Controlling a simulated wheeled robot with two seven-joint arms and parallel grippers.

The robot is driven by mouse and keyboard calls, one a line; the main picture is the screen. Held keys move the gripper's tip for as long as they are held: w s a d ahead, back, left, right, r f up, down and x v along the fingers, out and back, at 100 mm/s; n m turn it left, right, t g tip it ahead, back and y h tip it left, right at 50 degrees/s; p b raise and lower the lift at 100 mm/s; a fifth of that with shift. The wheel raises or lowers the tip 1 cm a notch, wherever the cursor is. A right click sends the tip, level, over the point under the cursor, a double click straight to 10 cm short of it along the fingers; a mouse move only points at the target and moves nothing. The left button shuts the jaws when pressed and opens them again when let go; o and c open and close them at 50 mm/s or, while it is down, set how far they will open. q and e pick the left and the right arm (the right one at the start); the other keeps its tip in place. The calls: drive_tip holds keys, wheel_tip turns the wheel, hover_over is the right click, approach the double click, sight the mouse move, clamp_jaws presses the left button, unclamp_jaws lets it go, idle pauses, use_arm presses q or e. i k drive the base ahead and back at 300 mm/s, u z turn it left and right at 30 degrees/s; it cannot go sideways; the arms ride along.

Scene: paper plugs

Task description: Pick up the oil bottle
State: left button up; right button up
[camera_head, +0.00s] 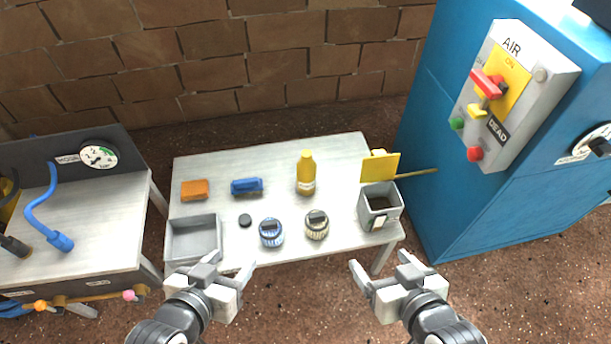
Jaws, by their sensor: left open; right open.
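A yellow bottle (306,176) with a pale label, which looks like the oil bottle, stands upright near the middle of the grey table (275,172). My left gripper (233,264) is open and empty in front of the table's near edge, left of and nearer than the bottle. My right gripper (370,266) is open and empty in front of the near edge, to the right of the bottle. Neither gripper touches anything.
Nearer than the bottle stand a blue-lidded jar (271,235), a beige-lidded jar (317,229) and a black disc (245,220). A blue block (247,187), an orange block (195,190), a grey tray (194,240) and a grey bin (366,213) surround it. A blue cabinet (455,215) stands right.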

sight(307, 167)
drive_tip(key=z, duration=0.7)
drive_tip(key=k, duration=1.2)
drive_tip(key=u, duration=0.7)
